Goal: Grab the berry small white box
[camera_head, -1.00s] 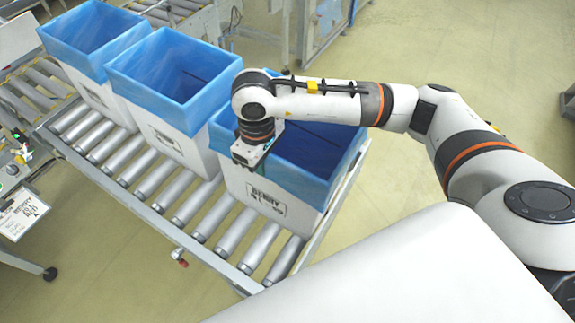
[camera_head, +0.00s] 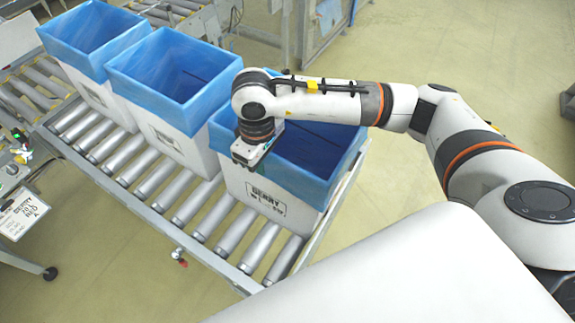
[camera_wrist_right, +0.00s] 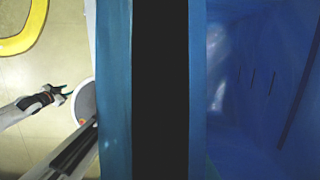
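The berry box (camera_head: 262,196) is a white box with a blue liner and a "BERRY" label, the nearest of the row on the roller conveyor. My right gripper (camera_head: 249,154) points down at its near rim, by the liner fold above the label. The fingertips are hidden in the head view. In the right wrist view a wide black band covers the middle, with the blue liner (camera_wrist_right: 240,90) on both sides, so I cannot tell whether the fingers grip the wall. My left gripper (camera_wrist_right: 63,91) shows small in that view, fingers apart and empty, away from the box.
Two more blue-lined white boxes, a middle one (camera_head: 178,146) and a far one (camera_head: 100,98), stand behind on the conveyor rollers (camera_head: 200,205). A sign on a stand (camera_head: 20,213) is at the left. The floor (camera_head: 440,55) to the right is open.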

